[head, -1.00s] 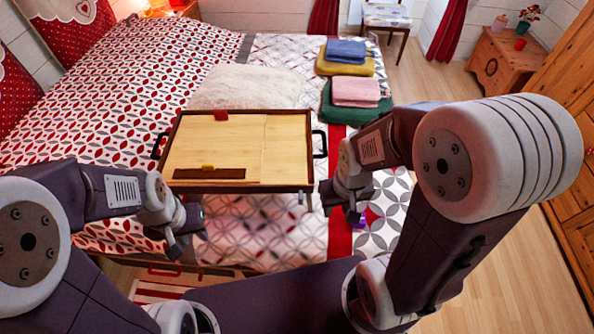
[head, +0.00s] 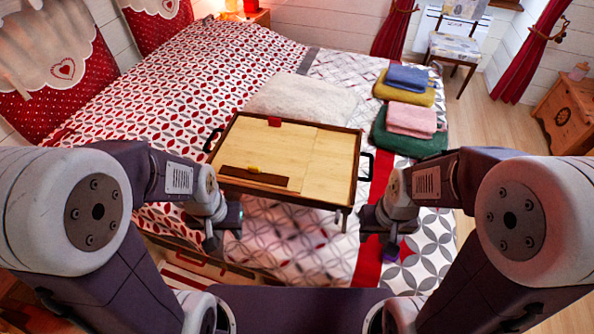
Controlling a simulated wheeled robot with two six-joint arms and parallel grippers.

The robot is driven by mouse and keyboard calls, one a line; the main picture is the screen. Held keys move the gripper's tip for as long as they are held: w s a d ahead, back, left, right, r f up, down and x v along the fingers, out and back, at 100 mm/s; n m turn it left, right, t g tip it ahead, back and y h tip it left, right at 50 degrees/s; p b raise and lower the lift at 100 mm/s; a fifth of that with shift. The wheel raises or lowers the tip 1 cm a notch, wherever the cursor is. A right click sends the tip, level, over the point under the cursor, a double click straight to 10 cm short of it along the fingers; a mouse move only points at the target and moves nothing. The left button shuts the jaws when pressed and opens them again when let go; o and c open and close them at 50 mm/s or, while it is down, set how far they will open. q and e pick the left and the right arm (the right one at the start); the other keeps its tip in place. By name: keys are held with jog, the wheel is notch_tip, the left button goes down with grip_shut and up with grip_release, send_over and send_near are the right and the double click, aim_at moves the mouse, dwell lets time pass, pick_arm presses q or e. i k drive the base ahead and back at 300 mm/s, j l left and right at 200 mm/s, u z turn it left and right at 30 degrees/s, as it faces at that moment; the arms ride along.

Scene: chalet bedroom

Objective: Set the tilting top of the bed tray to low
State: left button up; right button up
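The bed tray (head: 330,149) stands on its legs on the bed, with a dark frame and a black handle at each side. Its light wooden tilting top (head: 290,157) looks flat or nearly flat; I cannot tell its exact angle. A dark ledge with a small yellow piece (head: 254,169) lies along its near edge, and a red piece (head: 274,122) sits at its far edge. My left gripper (head: 211,240) is left of and nearer than the tray's near left corner. My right gripper (head: 390,250) is right of and nearer than its near right corner. Both appear clear of the tray; their finger openings are unclear.
A white fluffy cushion (head: 302,98) lies just behind the tray. Folded towels, with a green one (head: 405,144) lowest, are stacked right of it. A chair (head: 455,50) and a wooden chest (head: 566,108) stand beyond the bed. Bedding before the tray is clear.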

aim_at(272, 146)
jog(key=j+z, duration=0.3)
jog(key=z, duration=0.2)
jog(key=j+z, duration=0.3)
jog(key=z, duration=0.2)
jog(key=j+z, duration=0.25)
jog(key=z, duration=0.25)
